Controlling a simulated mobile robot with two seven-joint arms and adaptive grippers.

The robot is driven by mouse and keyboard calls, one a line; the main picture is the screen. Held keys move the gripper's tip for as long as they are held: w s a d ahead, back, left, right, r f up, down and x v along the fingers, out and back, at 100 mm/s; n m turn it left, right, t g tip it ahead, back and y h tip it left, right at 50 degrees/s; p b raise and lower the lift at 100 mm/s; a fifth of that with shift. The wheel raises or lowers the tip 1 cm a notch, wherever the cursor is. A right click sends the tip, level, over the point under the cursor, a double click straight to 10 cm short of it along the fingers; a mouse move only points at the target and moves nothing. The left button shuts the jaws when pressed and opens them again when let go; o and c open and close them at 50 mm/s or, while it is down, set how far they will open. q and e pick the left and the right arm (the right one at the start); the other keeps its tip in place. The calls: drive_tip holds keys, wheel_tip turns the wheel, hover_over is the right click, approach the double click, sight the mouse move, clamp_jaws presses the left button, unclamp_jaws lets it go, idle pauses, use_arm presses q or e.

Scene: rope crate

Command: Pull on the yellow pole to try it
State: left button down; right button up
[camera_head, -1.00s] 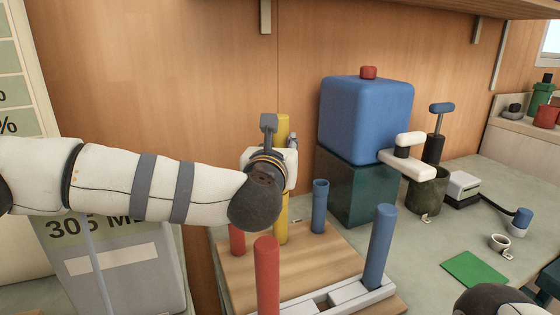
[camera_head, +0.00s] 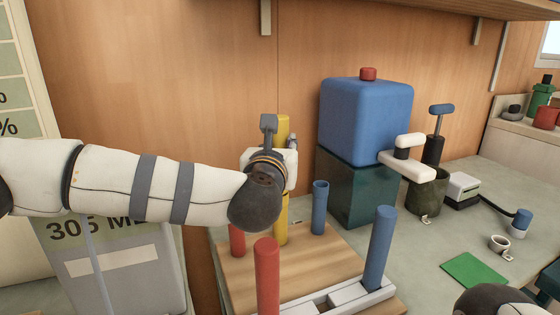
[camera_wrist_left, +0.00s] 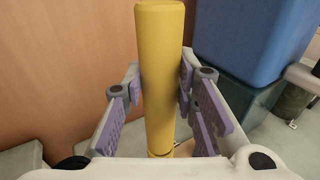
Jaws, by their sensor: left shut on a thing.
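The yellow pole (camera_head: 281,226) stands upright at the back of a wooden board (camera_head: 290,262). My left gripper (camera_head: 280,150) is at its upper part, and my wrist hides the pole's middle in the head view. In the left wrist view the yellow pole (camera_wrist_left: 160,80) runs between the two purple-padded fingers (camera_wrist_left: 162,90), which are shut on it. The pole's top sticks out above the fingers. My right gripper cannot be made out; only a dark rounded part of my arm shows at the lower right.
Two red poles (camera_head: 266,275) and two blue poles (camera_head: 380,248) stand on or by the board. A blue tank (camera_head: 365,122) on a dark green box (camera_head: 357,187) is right of the pole. A wooden wall (camera_head: 180,90) is close behind. A green card (camera_head: 477,269) lies at the right.

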use_arm(q)
drive_tip(key=shift+r, duration=0.15)
drive_tip(key=c, duration=1.2)
unclamp_jaws()
